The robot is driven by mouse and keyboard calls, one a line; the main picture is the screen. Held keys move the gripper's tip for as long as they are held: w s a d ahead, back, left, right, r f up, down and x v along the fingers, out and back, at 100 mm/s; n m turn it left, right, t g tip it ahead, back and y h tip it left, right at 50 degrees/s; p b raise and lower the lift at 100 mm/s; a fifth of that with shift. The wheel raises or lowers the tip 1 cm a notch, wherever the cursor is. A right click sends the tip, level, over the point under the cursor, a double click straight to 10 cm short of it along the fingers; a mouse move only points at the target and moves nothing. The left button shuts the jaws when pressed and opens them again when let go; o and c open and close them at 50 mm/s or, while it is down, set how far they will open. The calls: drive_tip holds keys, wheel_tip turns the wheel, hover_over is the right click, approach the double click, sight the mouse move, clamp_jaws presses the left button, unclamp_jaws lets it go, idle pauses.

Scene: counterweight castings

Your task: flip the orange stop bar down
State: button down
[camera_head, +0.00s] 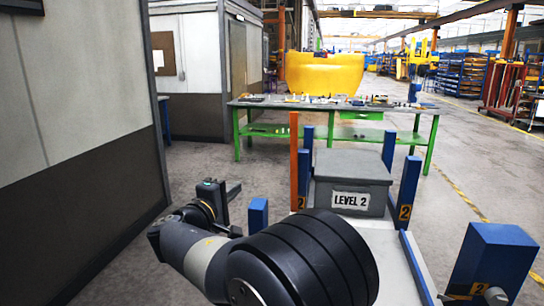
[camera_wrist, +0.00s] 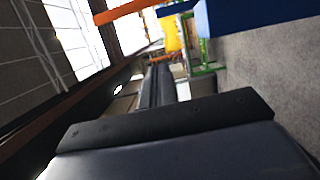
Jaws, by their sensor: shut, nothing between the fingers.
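The orange stop bar (camera_head: 294,158) stands upright at the left side of the rack, beside a blue post, in the head view. In the wrist view an orange bar (camera_wrist: 124,10) crosses the top edge and looks like the same bar. My gripper (camera_head: 234,190) is left of the bar with a clear gap in the head view, partly hidden behind my wrist. In the wrist view its dark fingers (camera_wrist: 157,82) are shut together with nothing between them. They do not touch the bar.
A grey casting marked LEVEL 2 (camera_head: 352,180) sits between blue posts (camera_head: 409,188). A short blue post (camera_head: 258,214) stands near my arm. A green table (camera_head: 340,132) with small parts is behind. A dark-based wall (camera_head: 95,190) is at left; open floor lies at right.

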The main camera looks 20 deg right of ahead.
drive_tip(key=shift+s, duration=0.15)
drive_tip(key=s+d+p+x, duration=0.1)
drive_tip(key=p+x, duration=0.2)
drive_tip(key=x, duration=0.7)
drive_tip(key=s+d+p+x, duration=0.1)
drive_tip(key=s+p+x, duration=0.1)
drive_tip(key=x, duration=0.9)
drive_tip(key=shift+d+r+p, duration=0.2)
drive_tip(key=shift+d+p, duration=0.15)
drive_tip(key=shift+p, duration=0.45)
